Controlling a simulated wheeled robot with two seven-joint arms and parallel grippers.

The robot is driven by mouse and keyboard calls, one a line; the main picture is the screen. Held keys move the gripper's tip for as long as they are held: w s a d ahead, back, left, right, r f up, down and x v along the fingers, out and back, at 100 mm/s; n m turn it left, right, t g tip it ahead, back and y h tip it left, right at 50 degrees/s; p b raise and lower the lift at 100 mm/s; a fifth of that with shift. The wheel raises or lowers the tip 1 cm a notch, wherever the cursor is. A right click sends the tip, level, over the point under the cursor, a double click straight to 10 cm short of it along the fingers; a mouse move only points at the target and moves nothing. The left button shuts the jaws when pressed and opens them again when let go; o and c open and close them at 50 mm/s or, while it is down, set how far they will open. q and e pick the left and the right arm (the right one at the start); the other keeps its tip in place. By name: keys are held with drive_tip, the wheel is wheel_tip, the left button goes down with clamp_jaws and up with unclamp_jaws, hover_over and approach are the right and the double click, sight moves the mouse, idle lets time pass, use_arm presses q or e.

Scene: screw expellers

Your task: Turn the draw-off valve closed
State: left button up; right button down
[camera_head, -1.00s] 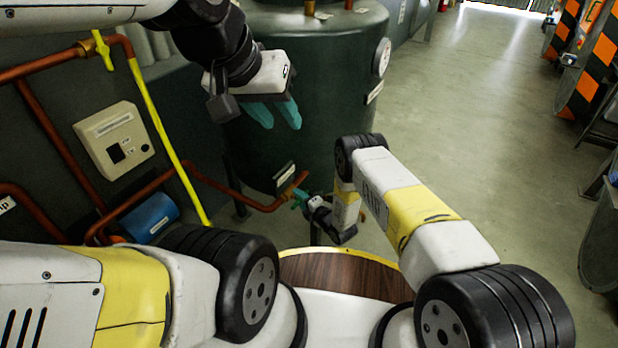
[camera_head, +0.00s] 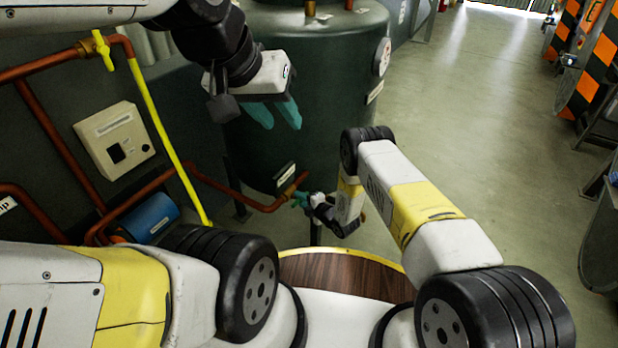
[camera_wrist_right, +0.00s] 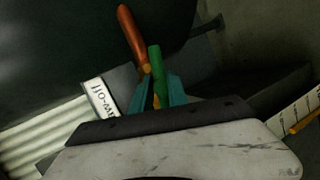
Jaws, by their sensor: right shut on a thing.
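The dark green tank (camera_head: 315,85) stands at the centre of the head view. My right gripper (camera_head: 300,199) is at the tank's base at the pipe's end. In the right wrist view its teal fingers (camera_wrist_right: 158,82) are shut on the green handle. The valve body is mostly hidden. My left gripper (camera_head: 275,113) hangs in front of the tank, fingers apart and empty.
Copper pipes (camera_head: 225,187) run along the wall on the left. A yellow pipe (camera_head: 165,140), a beige control box (camera_head: 115,140) and a blue cylinder (camera_head: 150,216) are there too. Open floor (camera_head: 475,120) lies to the right. Orange-black striped panels (camera_head: 590,65) stand at far right.

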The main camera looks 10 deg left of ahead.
drive_tip(key=shift+d+f+m+g, duration=0.1)
drive_tip(key=shift+m+g, duration=0.9)
drive_tip(key=shift+m, duration=0.2)
drive_tip(key=m+g, duration=0.2)
drive_tip(key=shift+m+y, duration=0.3)
drive_tip(key=shift+m, duration=0.1)
drive_tip(key=shift+f+m+g+y, duration=0.15)
drive_tip(key=shift+m+g+y, duration=0.25)
drive_tip(key=shift+m+g, duration=0.7)
drive_tip(key=shift+m+g+y, duration=0.5)
drive_tip(key=shift+m+g, duration=0.4)
drive_tip(key=shift+m, duration=0.2)
drive_tip(key=c, duration=1.3)
unclamp_jaws()
